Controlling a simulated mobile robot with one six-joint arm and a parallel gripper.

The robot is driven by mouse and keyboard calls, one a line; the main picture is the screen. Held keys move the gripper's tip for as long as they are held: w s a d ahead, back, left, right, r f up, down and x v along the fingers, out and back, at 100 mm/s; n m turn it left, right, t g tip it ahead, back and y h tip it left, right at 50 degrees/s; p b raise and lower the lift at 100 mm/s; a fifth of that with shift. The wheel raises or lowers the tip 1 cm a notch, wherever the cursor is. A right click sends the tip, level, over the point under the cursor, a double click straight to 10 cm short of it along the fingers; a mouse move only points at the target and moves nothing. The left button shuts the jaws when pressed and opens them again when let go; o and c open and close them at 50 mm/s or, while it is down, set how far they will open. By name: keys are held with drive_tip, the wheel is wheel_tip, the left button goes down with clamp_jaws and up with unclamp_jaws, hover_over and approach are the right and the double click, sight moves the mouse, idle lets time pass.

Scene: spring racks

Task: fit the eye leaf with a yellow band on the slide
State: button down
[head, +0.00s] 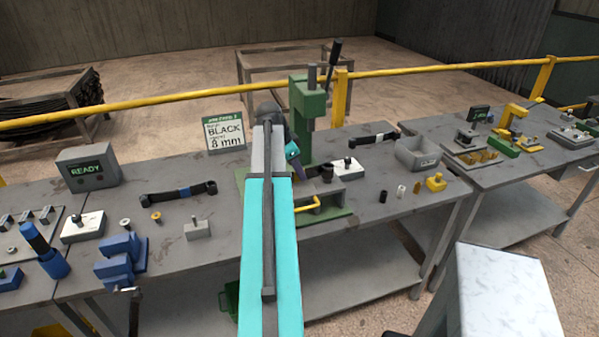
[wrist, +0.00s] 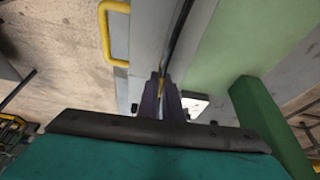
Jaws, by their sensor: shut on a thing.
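My gripper (head: 300,172) is over the green press's base, its purple fingers pointing down and right. In the wrist view my gripper (wrist: 168,92) is shut on a thin dark leaf (wrist: 179,35). A small yellow patch shows at the fingertips, likely its band. The leaf runs away from the fingers along the grey slide (wrist: 147,35), and I cannot tell whether it touches it. In the head view a dark eye end (head: 326,172) shows right of the fingers. The slide (head: 326,196), with a yellow handle (head: 308,205), is partly hidden by my arm.
The green press column (head: 300,115) stands close behind my gripper. A blue-banded leaf (head: 180,192) lies left; another dark leaf (head: 373,138) lies right, near a grey bin (head: 417,153). A white block (head: 348,167) and small parts stand nearby. A READY box (head: 87,170) is left.

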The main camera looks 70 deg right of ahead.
drive_tip(key=shift+f+b, duration=0.35)
drive_tip(key=shift+f, duration=0.25)
idle(0.6)
drive_tip(key=c, duration=1.4)
unclamp_jaws()
drive_tip(key=shift+f, duration=0.1)
drive_tip(key=shift+r+p, duration=1.8)
drive_tip(key=shift+r, duration=1.75)
